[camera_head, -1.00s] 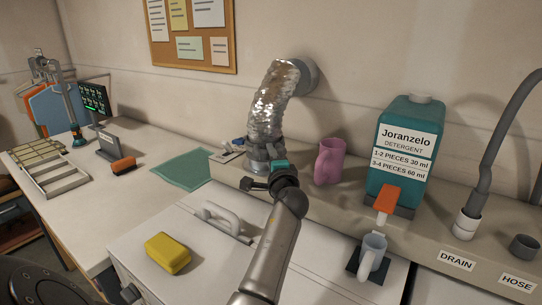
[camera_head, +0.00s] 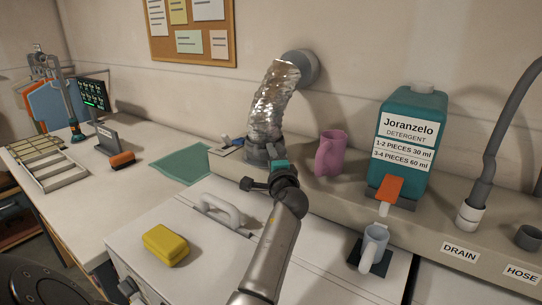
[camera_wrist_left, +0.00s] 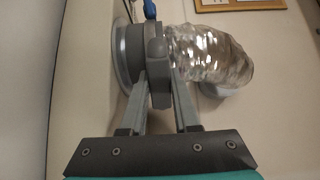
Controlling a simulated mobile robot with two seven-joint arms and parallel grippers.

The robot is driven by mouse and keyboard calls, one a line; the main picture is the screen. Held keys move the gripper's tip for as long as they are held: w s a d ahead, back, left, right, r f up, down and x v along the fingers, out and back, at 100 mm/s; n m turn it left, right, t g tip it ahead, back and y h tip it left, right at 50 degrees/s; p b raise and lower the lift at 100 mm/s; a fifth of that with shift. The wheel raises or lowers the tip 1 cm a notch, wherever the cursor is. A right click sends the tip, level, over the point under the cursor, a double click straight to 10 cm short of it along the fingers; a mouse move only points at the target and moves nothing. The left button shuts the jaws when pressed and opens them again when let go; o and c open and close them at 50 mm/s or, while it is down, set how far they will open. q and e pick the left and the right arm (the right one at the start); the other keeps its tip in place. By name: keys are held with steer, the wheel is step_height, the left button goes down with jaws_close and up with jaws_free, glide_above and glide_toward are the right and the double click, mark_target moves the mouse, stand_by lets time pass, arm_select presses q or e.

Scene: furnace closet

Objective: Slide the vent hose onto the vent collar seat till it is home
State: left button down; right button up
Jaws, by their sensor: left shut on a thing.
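The vent hose (camera_head: 275,100) is a crinkled silver duct curving down from a round wall port to the ledge. It also shows in the left wrist view (camera_wrist_left: 212,55), with a grey cuff (camera_wrist_left: 150,52) at its end. The cuff is at the vent collar seat (camera_wrist_left: 120,55), a pale round flange; they look close together or touching, and I cannot tell how deep the cuff sits. My left gripper (camera_head: 266,172) is at the hose's lower end. In the left wrist view its fingers (camera_wrist_left: 160,98) are shut on the cuff's grey tab. My right gripper is not seen.
A pink mug (camera_head: 330,153) and a teal detergent jug (camera_head: 410,145) stand on the ledge (camera_head: 350,195) to the right. A yellow sponge (camera_head: 166,245) and white handle (camera_head: 220,212) are on the white machine top.

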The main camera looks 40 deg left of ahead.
arm_select(q)
steer(key=shift+f+b, duration=0.3)
steer(key=shift+f, duration=0.05)
steer(key=c, duration=0.7)
jaws_free()
steer(key=shift+o, duration=0.7)
steer(key=p+v, duration=0.2)
steer(key=v, duration=0.6)
steer(key=shift+r, duration=0.1)
